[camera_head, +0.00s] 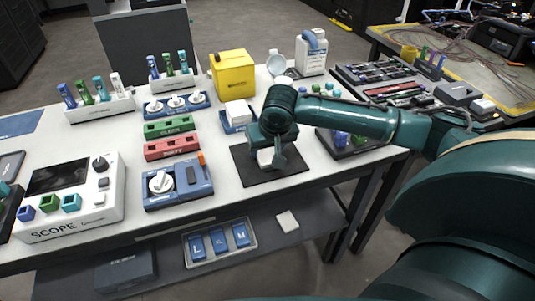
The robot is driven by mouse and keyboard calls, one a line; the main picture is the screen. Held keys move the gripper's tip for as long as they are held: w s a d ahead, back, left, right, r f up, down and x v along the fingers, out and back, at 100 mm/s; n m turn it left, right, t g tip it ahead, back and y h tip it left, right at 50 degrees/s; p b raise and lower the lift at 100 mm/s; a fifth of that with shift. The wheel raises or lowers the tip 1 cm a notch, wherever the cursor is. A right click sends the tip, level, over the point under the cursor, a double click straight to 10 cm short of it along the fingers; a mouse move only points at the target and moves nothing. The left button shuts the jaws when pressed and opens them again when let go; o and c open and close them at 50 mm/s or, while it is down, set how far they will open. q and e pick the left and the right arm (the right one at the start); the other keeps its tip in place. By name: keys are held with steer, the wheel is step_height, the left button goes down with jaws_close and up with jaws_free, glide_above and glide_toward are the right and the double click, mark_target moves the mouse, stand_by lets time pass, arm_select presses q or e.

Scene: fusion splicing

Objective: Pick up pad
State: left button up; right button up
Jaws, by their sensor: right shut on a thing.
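A small white pad (265,157) is at the black mat (250,172) on the white table. My right gripper (272,161) reaches in from the right, points down over the mat and is shut on the pad. The gripper and wrist hide part of the pad, and I cannot tell whether it touches the mat. A stack of white pads (238,112) sits in a blue holder just behind and left of the mat. My left gripper is not in view.
A yellow box (233,73) and a white bottle (311,53) stand behind. A blue device with a white dial (178,183) and green and red racks are left of the mat. A dark tray (350,146) is right. A white square (287,221) lies on the lower shelf.

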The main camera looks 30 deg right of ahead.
mark_target(267, 152)
steer(key=shift+r+b, duration=0.25)
steer(key=shift+b, duration=0.05)
arm_select(q)
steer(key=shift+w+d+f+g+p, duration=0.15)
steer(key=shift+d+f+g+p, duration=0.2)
steer(key=shift+p, duration=0.55)
arm_select(e)
step_height(267, 152, up, 10)
steer(key=shift+f, duration=0.1)
